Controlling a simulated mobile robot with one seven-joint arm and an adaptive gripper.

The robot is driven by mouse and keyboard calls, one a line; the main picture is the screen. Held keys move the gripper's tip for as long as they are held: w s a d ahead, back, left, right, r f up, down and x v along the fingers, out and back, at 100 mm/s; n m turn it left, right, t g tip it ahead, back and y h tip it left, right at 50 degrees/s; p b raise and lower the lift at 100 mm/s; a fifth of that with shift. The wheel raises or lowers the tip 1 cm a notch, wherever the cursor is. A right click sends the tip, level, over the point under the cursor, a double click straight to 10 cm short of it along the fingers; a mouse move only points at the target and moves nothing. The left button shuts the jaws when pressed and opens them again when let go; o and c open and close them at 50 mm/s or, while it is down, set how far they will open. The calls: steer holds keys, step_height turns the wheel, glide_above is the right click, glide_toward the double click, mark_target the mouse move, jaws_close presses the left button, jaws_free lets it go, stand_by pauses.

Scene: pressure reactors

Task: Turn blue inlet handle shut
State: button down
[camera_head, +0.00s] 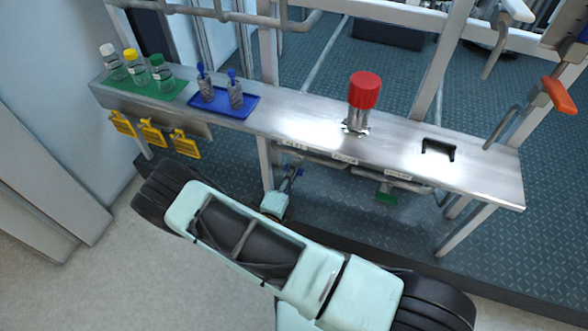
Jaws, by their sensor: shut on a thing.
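The blue inlet handle (294,170) is a small blue piece under the front edge of the metal shelf, below the leftmost of several pale labels. My gripper (289,179) reaches up to it from below, in front of the shelf, and is shut on it. The gripper is small in the picture, and its fingers hide part of the handle. The exact angle of the handle cannot be told.
A green handle (386,196) hangs under the shelf further right. The metal shelf (300,118) carries a red-capped vessel (364,92), a blue tray (213,107) and a green mat (172,92) with bottles. Yellow tags (152,133) hang at the left.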

steer(key=shift+m, duration=0.3)
steer(key=m+p, duration=0.1)
steer(key=m, duration=0.3)
steer(key=shift+m, duration=0.3)
steer(key=m+p, duration=0.1)
steer(key=m, duration=0.8)
steer(key=shift+p, duration=0.35)
steer(key=shift+m+p, duration=0.3)
steer(key=shift+m, duration=1.6)
steer(key=c, duration=2)
jaws_free()
